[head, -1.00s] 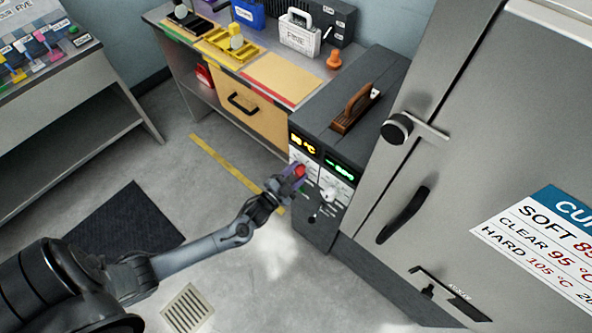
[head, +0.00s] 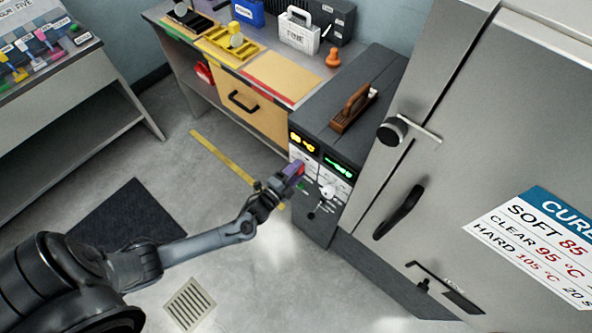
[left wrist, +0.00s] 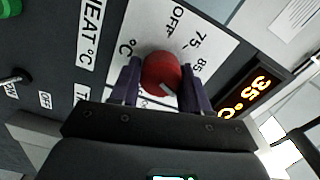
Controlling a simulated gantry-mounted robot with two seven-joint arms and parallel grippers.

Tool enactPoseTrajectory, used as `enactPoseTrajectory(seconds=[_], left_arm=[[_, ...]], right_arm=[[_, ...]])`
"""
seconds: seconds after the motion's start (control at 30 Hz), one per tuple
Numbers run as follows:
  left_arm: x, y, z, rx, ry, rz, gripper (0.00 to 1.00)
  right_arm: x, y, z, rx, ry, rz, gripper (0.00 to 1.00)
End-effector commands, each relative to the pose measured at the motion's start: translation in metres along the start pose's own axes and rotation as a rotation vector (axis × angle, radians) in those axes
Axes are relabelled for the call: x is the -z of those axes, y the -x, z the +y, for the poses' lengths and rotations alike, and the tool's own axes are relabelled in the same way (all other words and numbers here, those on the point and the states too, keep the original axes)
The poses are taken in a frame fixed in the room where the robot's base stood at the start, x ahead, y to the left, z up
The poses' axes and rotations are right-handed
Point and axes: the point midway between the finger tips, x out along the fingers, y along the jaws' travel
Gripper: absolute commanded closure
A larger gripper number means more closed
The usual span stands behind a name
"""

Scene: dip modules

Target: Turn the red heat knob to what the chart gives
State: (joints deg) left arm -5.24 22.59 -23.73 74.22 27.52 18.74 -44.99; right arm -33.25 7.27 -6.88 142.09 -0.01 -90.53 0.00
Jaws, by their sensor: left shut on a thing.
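The red heat knob (left wrist: 162,74) sits on a white dial plate marked OFF, 75 and 85 in the left wrist view. My left gripper (left wrist: 160,85) has its purple fingers on both sides of the knob, shut on it; in the head view the gripper (head: 291,172) is at the control panel's front. An amber display (left wrist: 248,97) beside the dial reads 35 °C. The chart (head: 545,245) on the grey cabinet door lists SOFT 85, CLEAR 95 °C and HARD 105 °C; its right side is cut off. My right gripper is out of view.
A white knob (head: 327,191) and a green display (head: 339,166) are right of the red knob. The cabinet's black handle (head: 402,212) stands out further right. A wooden-handled tool (head: 353,109) lies on the panel box. The floor in front is open.

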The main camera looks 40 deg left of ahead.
Motion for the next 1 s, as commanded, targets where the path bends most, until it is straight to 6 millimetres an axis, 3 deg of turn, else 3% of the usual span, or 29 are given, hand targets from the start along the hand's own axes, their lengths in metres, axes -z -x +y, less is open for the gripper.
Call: enactPoseTrajectory(seconds=[0.33, 0.37, 0.5, 0.83, 1.0], left_arm=[[0.003, -0.002, -0.004, 0.011, 0.000, 0.007, 0.84], [0.003, -0.002, -0.004, 0.011, 0.000, 0.007, 0.52], [0.003, -0.002, -0.004, 0.009, 0.000, 0.005, 0.31], [0.001, 0.002, -0.001, 0.002, -0.001, 0.002, 0.31], [0.001, 0.016, -0.001, 0.001, -0.001, 0.001, 0.31]], right_arm=[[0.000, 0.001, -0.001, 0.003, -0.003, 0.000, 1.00], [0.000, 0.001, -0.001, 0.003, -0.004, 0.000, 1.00], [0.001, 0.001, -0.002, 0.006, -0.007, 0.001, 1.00], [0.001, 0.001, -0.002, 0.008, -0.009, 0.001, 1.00], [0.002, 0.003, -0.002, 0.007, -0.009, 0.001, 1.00]])
